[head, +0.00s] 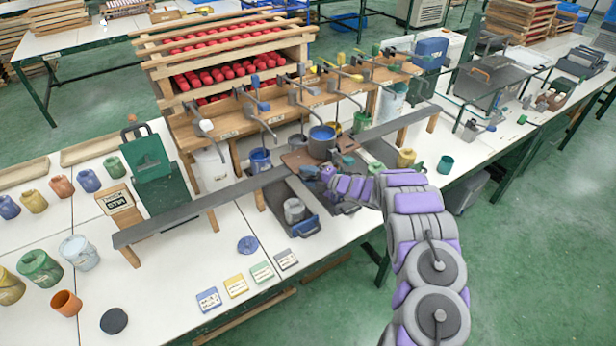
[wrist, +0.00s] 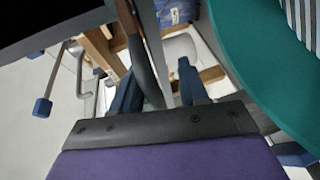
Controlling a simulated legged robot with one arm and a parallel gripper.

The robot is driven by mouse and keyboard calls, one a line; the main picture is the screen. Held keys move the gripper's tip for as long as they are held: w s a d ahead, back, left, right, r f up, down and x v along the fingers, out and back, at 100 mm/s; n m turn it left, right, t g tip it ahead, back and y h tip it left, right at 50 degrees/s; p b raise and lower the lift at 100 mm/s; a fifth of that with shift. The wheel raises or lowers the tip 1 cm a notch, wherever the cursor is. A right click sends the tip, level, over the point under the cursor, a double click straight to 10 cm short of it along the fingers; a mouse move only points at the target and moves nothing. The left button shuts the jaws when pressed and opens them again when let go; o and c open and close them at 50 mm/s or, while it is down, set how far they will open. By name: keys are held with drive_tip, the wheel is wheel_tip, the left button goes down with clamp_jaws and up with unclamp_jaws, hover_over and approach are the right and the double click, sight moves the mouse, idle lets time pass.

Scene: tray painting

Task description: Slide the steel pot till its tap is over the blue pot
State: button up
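A steel-grey pot with blue inside (head: 322,141) stands on a brown plate at the long grey rail (head: 190,206); its tap is not clear to me. A blue pot (head: 260,160) stands behind the rail, left of the steel pot. My gripper (head: 328,174) is just in front of and below the steel pot in the head view, its fingers small and partly hidden there. In the wrist view, the two dark blue fingers (wrist: 158,92) stand apart, with a grey bar showing between them. I cannot tell whether they touch anything.
A grey cup (head: 294,210) sits in a dark tray in front of the rail. Several coloured pots and labels (head: 235,287) lie on the white table. A large teal surface (wrist: 255,60) fills the wrist view's right.

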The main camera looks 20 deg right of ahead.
drive_tip(key=shift+a, duration=0.1)
idle(0.3)
drive_tip(key=p+v, duration=0.2)
drive_tip(key=v, duration=1.5)
drive_tip(key=shift+s, duration=0.2)
